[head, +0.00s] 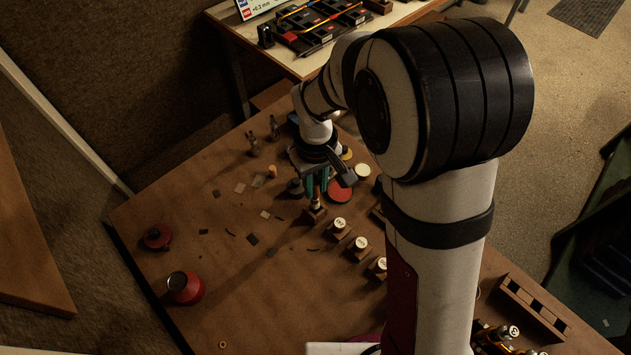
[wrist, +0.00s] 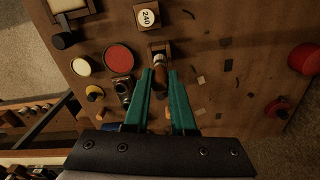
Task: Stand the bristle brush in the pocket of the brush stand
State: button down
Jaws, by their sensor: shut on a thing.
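The bristle brush (wrist: 159,74) has a brown handle and a paler end, and is held between the teal fingers of my gripper (wrist: 160,78). In the head view my gripper (head: 316,184) points down, and the brush (head: 316,203) shows below its fingertips, roughly upright. The brush stand looks to be the small wooden block (wrist: 151,50) at the brush's lower end; it also shows in the head view (head: 312,217). The brush's end overlaps the block in both views. Whether it is inside the pocket or just above it, I cannot tell; the pocket is hidden.
Wooden blocks with white-topped pieces, one marked 240 (wrist: 147,17), stand in a row near the stand. A red disc (wrist: 118,57) and a dark fitting (wrist: 123,88) are close by. Small flat scraps (head: 252,239) lie on the brown bench. Red pots (head: 184,287) stand at left.

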aim_at(315, 195)
jog(key=shift+f, duration=1.95)
jog(key=shift+c, duration=1.8)
grip_release()
jog(key=shift+r, duration=3.5)
